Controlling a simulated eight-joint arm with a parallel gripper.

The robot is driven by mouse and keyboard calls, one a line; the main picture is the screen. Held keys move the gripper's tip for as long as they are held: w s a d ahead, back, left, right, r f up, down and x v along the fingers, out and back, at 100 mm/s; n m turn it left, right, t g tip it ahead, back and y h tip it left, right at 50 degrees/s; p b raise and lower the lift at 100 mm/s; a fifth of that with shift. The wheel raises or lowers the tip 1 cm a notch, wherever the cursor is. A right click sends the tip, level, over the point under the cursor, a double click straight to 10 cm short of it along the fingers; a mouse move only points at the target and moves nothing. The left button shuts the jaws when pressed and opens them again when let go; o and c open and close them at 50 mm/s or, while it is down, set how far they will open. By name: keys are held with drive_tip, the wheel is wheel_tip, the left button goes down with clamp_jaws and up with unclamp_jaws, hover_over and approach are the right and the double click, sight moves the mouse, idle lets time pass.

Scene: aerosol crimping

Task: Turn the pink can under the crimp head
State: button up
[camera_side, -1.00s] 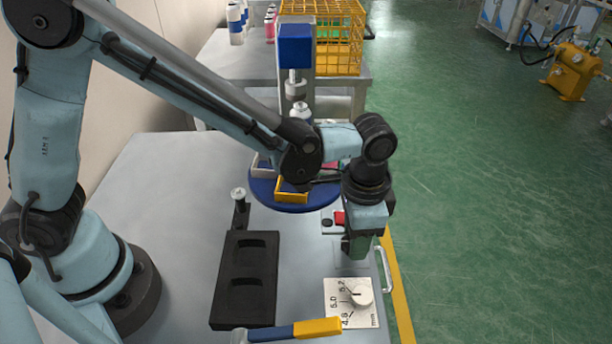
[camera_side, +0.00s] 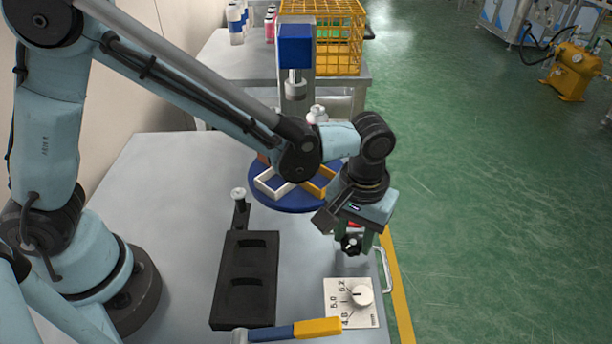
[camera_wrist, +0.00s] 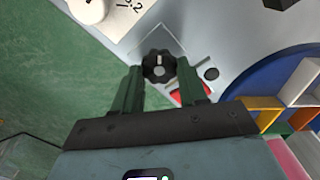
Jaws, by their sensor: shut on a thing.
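A can with a white top (camera_side: 317,112) and a trace of pink below it stands at the back of the blue turntable (camera_side: 287,202), slightly right of the crimp head (camera_side: 295,88). My arm hides most of its body. A pink surface (camera_wrist: 287,155) shows at the lower right in the wrist view; I cannot tell if it is the same can. My gripper (camera_side: 356,236) is tilted over the front right of the table, shut on a black knob (camera_wrist: 159,64). The knob sits between the green fingers. White and yellow pockets on the turntable face me.
A red button (camera_wrist: 177,95) and a small black button (camera_wrist: 211,73) lie close to the fingers. A white dial plate (camera_side: 340,312) is in front. A black two-pocket tray (camera_side: 245,280) and a blue-yellow lever (camera_side: 300,330) lie left and front. A yellow crate (camera_side: 338,35) stands behind.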

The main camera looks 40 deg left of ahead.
sight(352, 240)
drive_tip(key=n, duration=0.4)
drive_tip(key=shift+n, duration=0.3)
drive_tip(key=shift+s+a+n, duration=0.1)
drive_tip(key=shift+n, duration=1.8)
drive_tip(key=o, duration=1.1)
drive_tip(key=shift+c, duration=0.2)
wheel_tip(352, 240, up, 12)
drive_tip(key=shift+r, duration=0.1)
